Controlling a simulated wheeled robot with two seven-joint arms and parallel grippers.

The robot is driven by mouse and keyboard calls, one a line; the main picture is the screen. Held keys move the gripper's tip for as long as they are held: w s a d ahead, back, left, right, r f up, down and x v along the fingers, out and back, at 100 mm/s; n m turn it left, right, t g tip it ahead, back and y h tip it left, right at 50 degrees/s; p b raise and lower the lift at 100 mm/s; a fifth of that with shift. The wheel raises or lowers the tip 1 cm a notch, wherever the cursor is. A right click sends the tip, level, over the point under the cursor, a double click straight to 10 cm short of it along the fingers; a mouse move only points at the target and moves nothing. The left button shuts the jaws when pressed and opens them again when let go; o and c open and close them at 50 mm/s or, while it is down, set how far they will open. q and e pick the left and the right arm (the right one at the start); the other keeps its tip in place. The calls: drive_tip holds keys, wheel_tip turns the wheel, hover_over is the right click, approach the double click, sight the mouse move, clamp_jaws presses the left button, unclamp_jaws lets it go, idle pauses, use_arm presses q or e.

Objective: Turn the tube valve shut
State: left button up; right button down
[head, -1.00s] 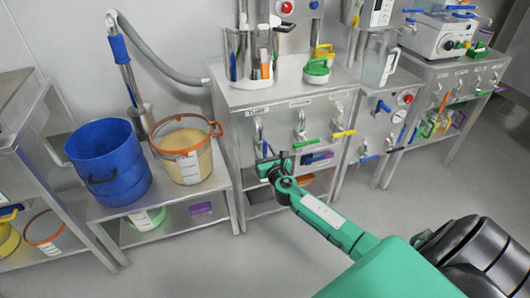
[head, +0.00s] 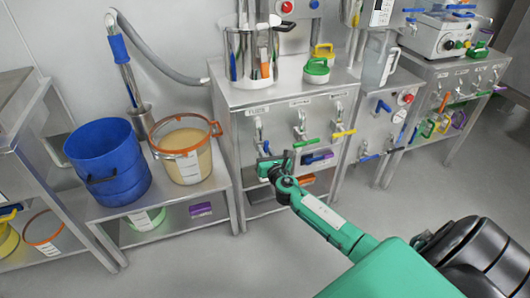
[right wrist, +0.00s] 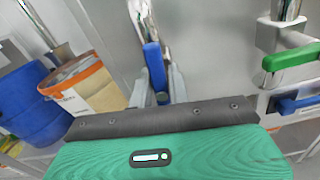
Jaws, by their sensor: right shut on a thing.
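Three metal valves stick out of the front panel of the middle steel cabinet in the head view. The left valve (head: 258,130) has a blue lever (right wrist: 154,66), which shows between my fingers in the right wrist view. Its neighbours have a green lever (head: 309,140) and a yellow lever (head: 343,134). My right gripper (right wrist: 160,84) is shut on the blue lever, one finger on each side. In the head view its green body hides the lever's lower end. The small panel labels are too blurred to read. My left gripper is not in view.
A blue bucket (head: 107,165) and a tan, orange-rimmed bucket (head: 183,145) stand on the low bench left of the cabinet. Coloured items lie on the shelf below the valves. More levers and a red button (head: 407,98) are on the right cabinet. The floor in front is clear.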

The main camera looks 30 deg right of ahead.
drive_tip(key=m, duration=0.2)
drive_tip(key=shift+d+m+b, duration=0.15)
drive_tip(key=shift+m+b, duration=0.15)
drive_tip(key=shift+b, duration=0.1)
drive_tip(key=m, duration=0.2)
drive_tip(key=shift+s+d+f+m+b, duration=0.1)
drive_tip(key=shift+f+m+b, duration=0.05)
drive_tip(key=shift+m+b, duration=0.25)
drive_tip(key=m, duration=0.4)
drive_tip(key=shift+d+f+b, duration=0.1)
drive_tip(key=shift+d+b, duration=0.05)
drive_tip(key=shift+b, duration=0.15)
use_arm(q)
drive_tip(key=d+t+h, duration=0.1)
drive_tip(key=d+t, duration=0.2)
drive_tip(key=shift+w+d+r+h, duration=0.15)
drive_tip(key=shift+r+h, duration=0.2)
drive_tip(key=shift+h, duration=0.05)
use_arm(e)
drive_tip(key=m, duration=0.6)
drive_tip(key=shift+d+f+m, duration=0.1)
drive_tip(key=shift+f+m, duration=0.15)
drive_tip(key=shift+m, duration=0.15)
